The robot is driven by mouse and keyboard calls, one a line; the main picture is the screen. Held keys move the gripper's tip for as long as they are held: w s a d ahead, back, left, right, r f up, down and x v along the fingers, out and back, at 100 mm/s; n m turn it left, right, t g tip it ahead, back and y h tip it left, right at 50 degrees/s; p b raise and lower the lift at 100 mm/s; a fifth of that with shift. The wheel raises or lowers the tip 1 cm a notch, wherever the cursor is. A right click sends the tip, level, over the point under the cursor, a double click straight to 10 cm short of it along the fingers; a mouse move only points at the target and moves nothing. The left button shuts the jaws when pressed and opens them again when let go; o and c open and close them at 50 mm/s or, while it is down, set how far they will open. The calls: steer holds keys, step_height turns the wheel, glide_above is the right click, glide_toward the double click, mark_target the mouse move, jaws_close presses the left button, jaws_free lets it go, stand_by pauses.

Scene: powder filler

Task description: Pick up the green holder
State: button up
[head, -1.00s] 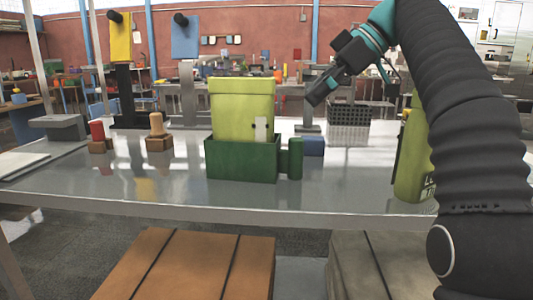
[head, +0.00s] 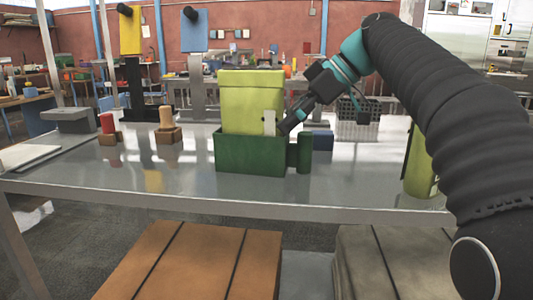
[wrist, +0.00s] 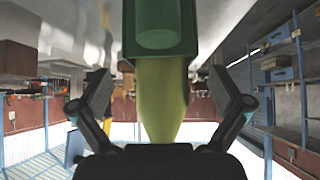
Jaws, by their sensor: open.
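The green holder (head: 250,154) is a dark green open box with a round green post on its right side. It stands upright on the grey table, with a yellow-green container (head: 251,95) inside it and a pale tab at the container's right. My gripper (head: 289,126) is at the holder's right rear, just above the post. In the wrist view the open fingers (wrist: 166,100) spread to both sides of the yellow-green container, and the holder (wrist: 122,30) with its round post shows at the top. I cannot tell whether a finger touches anything.
A blue block (head: 322,141) lies right of the holder, with a dark mesh basket (head: 357,118) behind. A red-topped peg (head: 108,129) and a tan peg (head: 167,126) stand to the left. Another yellow-green container (head: 420,165) is at the right, partly behind my arm. The front table strip is clear.

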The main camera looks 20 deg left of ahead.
mark_target(273, 134)
steer(key=x, duration=0.4)
steer(key=shift+s+a+f+b, duration=0.1)
steer(key=shift+a+f+b, duration=0.1)
steer(key=shift+b, duration=0.1)
steer(key=c, duration=1.1)
steer(key=shift+r, duration=0.1)
steer(key=shift+c, duration=0.2)
